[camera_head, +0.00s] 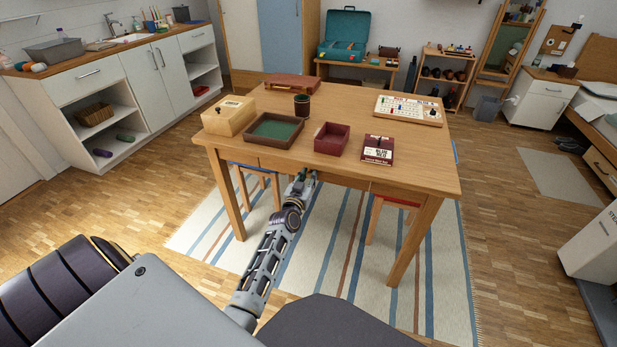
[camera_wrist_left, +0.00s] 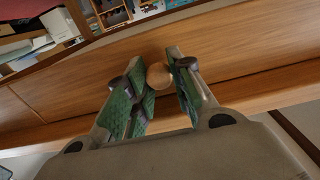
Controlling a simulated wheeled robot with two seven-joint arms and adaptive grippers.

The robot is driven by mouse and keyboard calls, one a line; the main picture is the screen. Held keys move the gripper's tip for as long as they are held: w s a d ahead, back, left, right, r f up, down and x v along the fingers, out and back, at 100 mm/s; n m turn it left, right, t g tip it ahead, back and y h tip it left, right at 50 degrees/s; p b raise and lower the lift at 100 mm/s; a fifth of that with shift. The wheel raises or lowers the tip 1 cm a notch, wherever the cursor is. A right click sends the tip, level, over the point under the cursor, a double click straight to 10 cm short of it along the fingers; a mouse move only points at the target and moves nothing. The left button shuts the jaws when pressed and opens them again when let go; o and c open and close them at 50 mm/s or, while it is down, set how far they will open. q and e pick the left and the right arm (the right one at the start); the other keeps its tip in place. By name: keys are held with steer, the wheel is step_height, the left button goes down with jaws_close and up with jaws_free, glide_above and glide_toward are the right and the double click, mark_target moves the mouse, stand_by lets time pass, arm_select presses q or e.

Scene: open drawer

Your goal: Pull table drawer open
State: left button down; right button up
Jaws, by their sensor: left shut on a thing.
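The wooden table (camera_head: 345,101) stands in the middle of the head view, with its front apron facing me. My left gripper (camera_head: 300,181) reaches to the front edge of the table from below. In the left wrist view the gripper (camera_wrist_left: 158,88) has its two green-padded fingers on either side of a round wooden knob (camera_wrist_left: 158,75) and is shut on it. The knob sits on the wooden drawer front (camera_wrist_left: 236,58). I cannot tell whether the drawer stands out from the table. My right gripper is not in view.
On the tabletop are a wooden box (camera_head: 228,116), a green-lined tray (camera_head: 273,130), a dark red tray (camera_head: 332,139), a small red box (camera_head: 377,149) and a dark cup (camera_head: 302,105). Stools stand under the table. A striped rug (camera_head: 335,250) covers the floor in front.

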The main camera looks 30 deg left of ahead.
arm_select(q)
steer(key=shift+s, duration=0.2)
steer(key=shift+p+v, duration=0.8)
steer(key=shift+v, duration=0.4)
steer(key=shift+p+v, duration=0.4)
steer(key=shift+v, duration=0.35)
steer(key=p+v, duration=0.7)
steer(key=v, duration=0.8)
steer(key=shift+s+p, duration=0.25)
steer(key=shift+p, duration=0.15)
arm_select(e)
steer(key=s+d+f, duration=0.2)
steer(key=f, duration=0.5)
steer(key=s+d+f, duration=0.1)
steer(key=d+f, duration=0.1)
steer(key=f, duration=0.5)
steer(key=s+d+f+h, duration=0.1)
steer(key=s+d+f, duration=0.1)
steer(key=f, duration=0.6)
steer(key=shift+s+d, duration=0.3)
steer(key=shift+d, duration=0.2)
arm_select(q)
steer(key=c, duration=1.2)
jaws_free()
steer(key=shift+c, duration=0.2)
